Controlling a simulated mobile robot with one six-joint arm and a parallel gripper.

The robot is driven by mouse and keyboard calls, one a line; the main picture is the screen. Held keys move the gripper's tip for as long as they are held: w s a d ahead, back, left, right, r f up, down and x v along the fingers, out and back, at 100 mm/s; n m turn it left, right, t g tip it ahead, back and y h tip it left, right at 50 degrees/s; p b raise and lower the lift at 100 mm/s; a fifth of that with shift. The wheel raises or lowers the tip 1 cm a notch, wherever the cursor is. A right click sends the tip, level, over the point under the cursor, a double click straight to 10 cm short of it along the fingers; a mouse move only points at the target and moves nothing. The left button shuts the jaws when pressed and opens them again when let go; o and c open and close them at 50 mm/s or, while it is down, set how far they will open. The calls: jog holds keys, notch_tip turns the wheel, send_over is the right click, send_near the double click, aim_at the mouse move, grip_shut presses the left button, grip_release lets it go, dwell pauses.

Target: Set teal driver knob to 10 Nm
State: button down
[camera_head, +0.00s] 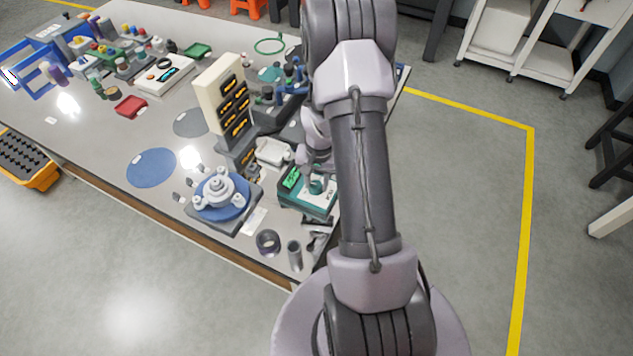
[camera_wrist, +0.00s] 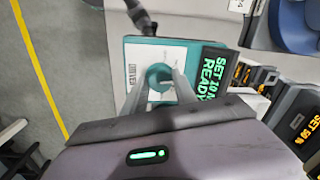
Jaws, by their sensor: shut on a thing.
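The teal driver unit (camera_head: 306,199) sits near the right front edge of the table, with a white top panel and a small dark display (camera_head: 291,179) lit in green. In the wrist view the display (camera_wrist: 212,75) reads "SET 10 N" and "READY", with the end partly cut off by the angle. The round teal knob (camera_wrist: 158,76) stands on the white panel beside the display. My gripper (camera_wrist: 168,84) is over the unit with its two grey fingers closed around the knob. My arm hides part of the unit in the head view.
A cream tower with yellow-lit displays (camera_head: 217,88) stands behind the unit. A blue round fixture (camera_head: 219,196) is to its left. A dark ring (camera_head: 268,242) and a grey cylinder (camera_head: 294,255) stand near the front edge.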

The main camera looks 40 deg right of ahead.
aim_at(319, 185)
jog(key=shift+m, duration=0.6)
jog(key=c, duration=1)
grip_release()
notch_tip(319, 185, up, 18)
jog(key=p, duration=0.5)
jog(key=shift+s+d+f+p, duration=0.25)
jog(key=shift+s+p, duration=0.05)
